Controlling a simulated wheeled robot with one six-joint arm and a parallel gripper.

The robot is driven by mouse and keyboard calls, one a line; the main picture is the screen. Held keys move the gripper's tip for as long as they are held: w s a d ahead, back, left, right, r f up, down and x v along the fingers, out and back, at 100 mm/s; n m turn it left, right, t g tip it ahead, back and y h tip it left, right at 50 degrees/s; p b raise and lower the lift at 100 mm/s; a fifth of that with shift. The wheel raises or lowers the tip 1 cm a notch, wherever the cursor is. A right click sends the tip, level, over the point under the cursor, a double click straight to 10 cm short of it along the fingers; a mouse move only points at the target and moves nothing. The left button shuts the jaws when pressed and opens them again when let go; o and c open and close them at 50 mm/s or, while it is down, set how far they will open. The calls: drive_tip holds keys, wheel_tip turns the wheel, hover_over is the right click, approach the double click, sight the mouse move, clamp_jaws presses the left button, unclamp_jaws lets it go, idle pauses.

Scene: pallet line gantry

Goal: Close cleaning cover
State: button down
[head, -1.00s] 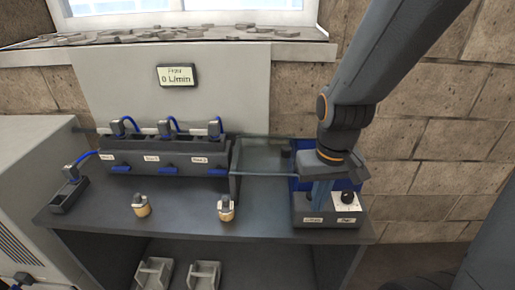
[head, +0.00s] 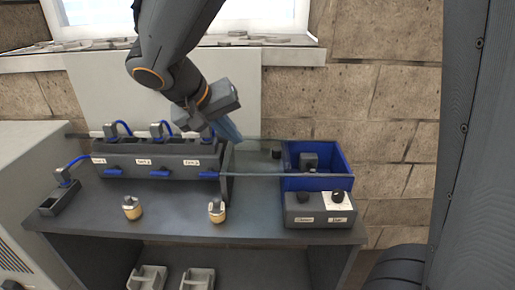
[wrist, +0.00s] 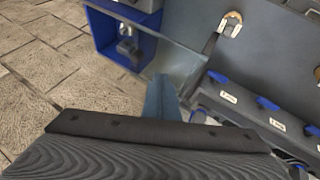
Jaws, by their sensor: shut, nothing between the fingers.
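A clear, glass-like cover (head: 256,160) spans the gap between the dark valve block and the open blue box (head: 335,181) on the bench. Its front edge runs on as a thin bar across the front of the box. A grey fitting shows inside the box, so its top is uncovered at least there. My gripper (head: 230,133) is shut and empty, at the cover's left rear end. In the wrist view my blue fingers (wrist: 163,95) point at the cover (wrist: 180,70), with the blue box (wrist: 101,35) to the left. I cannot tell whether they touch the cover.
The dark valve block (head: 150,153) with blue hoses stands left of the cover. A control box (head: 317,222) with two knobs sits before the blue box. Two small brass-coloured fittings (head: 132,212) (head: 216,214) stand on the bench front. A brick wall (head: 385,90) rises behind.

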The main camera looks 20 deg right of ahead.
drive_tip(key=p, duration=0.2)
approach(270, 156)
drive_tip(key=f, duration=0.1)
drive_tip(key=w+a+f, duration=0.1)
drive_tip(key=f, duration=0.1)
drive_tip(key=shift+w+a+f, duration=0.3)
drive_tip(key=shift+w+f, duration=0.1)
drive_tip(key=shift+s+d+r+p, duration=0.15)
drive_tip(key=shift+d+p, duration=0.3)
drive_tip(key=shift+d, duration=1.5)
